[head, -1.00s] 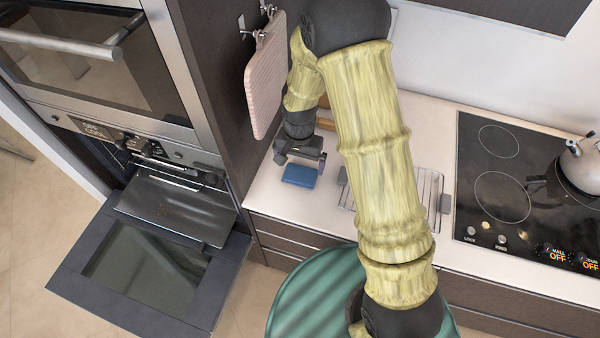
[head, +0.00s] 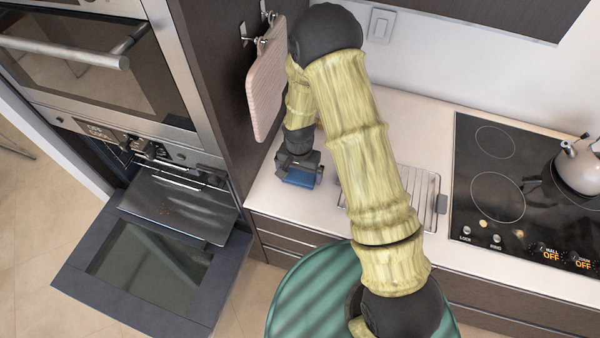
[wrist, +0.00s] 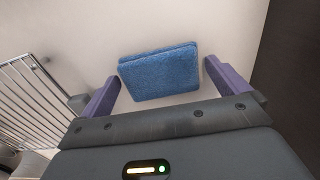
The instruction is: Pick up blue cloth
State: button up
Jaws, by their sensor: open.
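The blue cloth (wrist: 160,73) is a folded, thick rectangle lying flat on the pale counter. In the wrist view it sits between and slightly beyond the two purple fingers of my gripper (wrist: 158,88), with a gap at each side. My gripper is open and empty, pointing down over the cloth. In the head view my gripper (head: 299,182) is low over the counter's left end, and part of the blue cloth (head: 297,179) shows below it; the rest is hidden by the gripper.
A metal rack (head: 432,196) lies on the counter to the right. The cooktop (head: 490,185) with a kettle (head: 580,170) is farther right. A pink board (head: 266,85) hangs on the dark cabinet side, close left of my arm. The lower oven door (head: 150,262) hangs open.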

aim_at(299, 176)
jog(key=shift+f, duration=0.55)
jog(key=c, duration=0.7)
jog(key=shift+r, duration=0.1)
notch_tip(299, 176, up, 10)
jog(key=b, duration=0.2)
jog(key=shift+b, duration=0.3)
